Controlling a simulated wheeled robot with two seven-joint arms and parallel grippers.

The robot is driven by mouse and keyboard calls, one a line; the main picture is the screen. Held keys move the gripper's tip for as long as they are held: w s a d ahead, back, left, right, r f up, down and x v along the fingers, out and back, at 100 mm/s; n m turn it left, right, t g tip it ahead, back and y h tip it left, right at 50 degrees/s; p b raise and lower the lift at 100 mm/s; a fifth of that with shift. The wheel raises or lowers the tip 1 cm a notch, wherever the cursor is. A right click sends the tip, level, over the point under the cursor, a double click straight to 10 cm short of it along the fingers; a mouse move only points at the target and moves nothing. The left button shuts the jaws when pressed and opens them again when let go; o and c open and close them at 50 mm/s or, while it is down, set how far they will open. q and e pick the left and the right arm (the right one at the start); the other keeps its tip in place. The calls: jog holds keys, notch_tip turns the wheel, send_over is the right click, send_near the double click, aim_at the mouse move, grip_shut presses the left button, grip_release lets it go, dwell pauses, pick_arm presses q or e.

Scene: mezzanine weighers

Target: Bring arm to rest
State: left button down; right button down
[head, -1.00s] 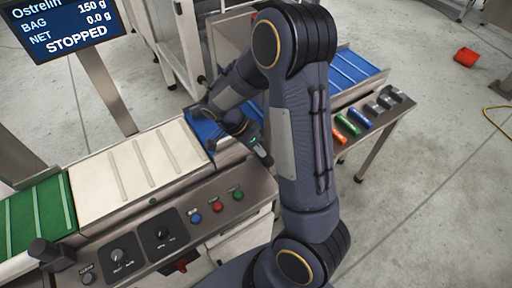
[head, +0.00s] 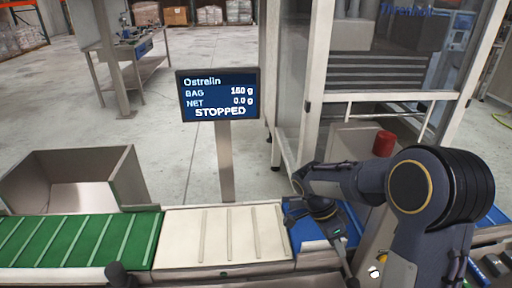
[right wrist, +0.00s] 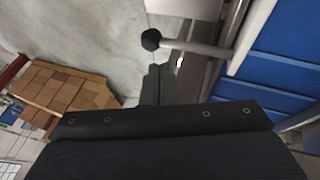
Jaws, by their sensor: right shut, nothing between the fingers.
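My right arm comes in from the right in the head view, bent at the elbow, with its forearm reaching left over the blue belt. My right gripper (head: 351,280) points down and toward me at the front edge of the blue belt (head: 306,234), near the frame's bottom. In the right wrist view its dark fingers (right wrist: 158,84) are together with nothing between them. A black knob on a pale rod (right wrist: 151,40) shows just beyond the fingertips; I cannot tell whether they touch. My left gripper is not in view.
The display (head: 218,95) reads STOPPED, net 0.0 g. A white belt section (head: 228,236) and green belt (head: 82,241) run left, empty. A grey open bin (head: 75,180) stands behind the green belt. A glass-sided machine frame (head: 385,100) and red cylinder (head: 384,143) stand behind my arm.

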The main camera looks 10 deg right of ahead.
jog(key=s+a+r+n+t+y, duration=0.4)
jog(key=s+a+n+t, duration=0.1)
jog(key=s+n, duration=0.3)
jog(key=s+a+r+n+t+y, duration=0.4)
jog(key=s+n, duration=0.3)
jog(key=n, duration=0.1)
jog(key=shift+s+a+n+t, duration=0.3)
jog(key=shift+s+a+t, duration=0.05)
jog(key=shift+t, duration=0.05)
jog(key=shift+r, duration=0.1)
